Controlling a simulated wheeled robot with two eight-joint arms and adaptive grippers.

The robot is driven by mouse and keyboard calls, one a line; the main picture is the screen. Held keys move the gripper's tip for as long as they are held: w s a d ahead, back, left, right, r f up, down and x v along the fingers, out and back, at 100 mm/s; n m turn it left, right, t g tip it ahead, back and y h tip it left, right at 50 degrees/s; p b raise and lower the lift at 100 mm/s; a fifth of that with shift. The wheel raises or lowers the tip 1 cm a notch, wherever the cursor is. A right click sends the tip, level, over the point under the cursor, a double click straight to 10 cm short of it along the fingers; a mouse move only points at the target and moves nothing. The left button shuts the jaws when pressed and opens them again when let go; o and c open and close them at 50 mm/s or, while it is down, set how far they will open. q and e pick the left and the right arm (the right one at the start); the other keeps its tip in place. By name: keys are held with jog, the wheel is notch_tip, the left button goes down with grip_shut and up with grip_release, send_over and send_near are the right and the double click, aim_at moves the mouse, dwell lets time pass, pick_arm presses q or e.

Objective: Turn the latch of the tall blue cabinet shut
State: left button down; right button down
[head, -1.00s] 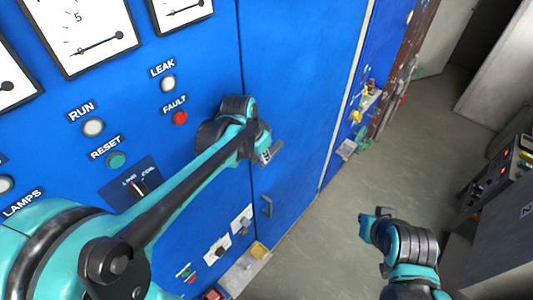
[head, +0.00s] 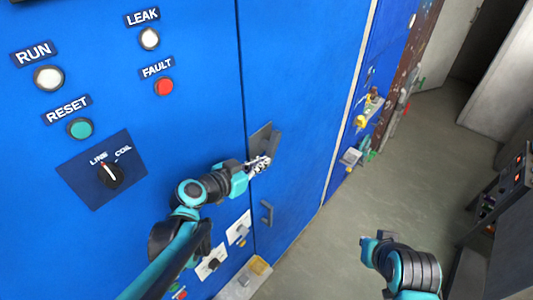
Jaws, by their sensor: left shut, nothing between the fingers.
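The tall blue cabinet (head: 305,90) fills the left and middle of the head view. Its latch (head: 272,145) is a dark handle on a grey plate, just right of the vertical door seam. My left gripper (head: 260,164) is shut and empty, its fingertips at the lower end of the latch handle; whether they touch it I cannot tell. The fingers partly cover the lower part of the plate. My right arm's end (head: 372,248) is at the lower right, over the floor, away from the cabinet; its fingers do not show clearly.
A small pull handle (head: 267,212) is below the latch. Left of the seam are lamps, buttons and a LINE/COIL selector (head: 110,175). A grey console (head: 505,235) stands at the right. The floor (head: 425,170) between is clear.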

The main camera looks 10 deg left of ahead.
pick_arm(q)
jog(key=shift+w+d+f+b, duration=0.2)
jog(key=shift+f+b, duration=0.4)
jog(key=shift+b, duration=0.1)
pick_arm(e)
notch_tip(320, 180, down, 2)
pick_arm(q)
jog(key=shift+w+f, duration=0.15)
pick_arm(e)
jog(key=shift+f, duration=0.2)
